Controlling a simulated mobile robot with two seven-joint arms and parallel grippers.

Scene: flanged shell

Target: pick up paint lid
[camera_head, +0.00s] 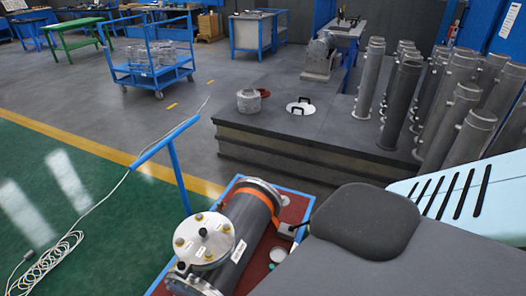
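A small round whitish, lid-like piece (279,254) lies on the red top of a blue-framed cart (293,210), right of a dark cylindrical shell (245,225). I cannot tell for sure that it is the paint lid. A larger white round cover (204,240) with several brass-coloured fittings and a dark knob is at the shell's near end. Another white disc with black handles (301,108) lies on the grey platform at the back. Neither of my grippers is in view.
The cart's blue handle (165,140) rises at its left. The grey platform (300,140) holds a grey can-like piece (249,101) and several upright metal cylinders (400,103). A coiled white cable (48,264) lies on the green floor. A blue trolley (150,72) stands farther back.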

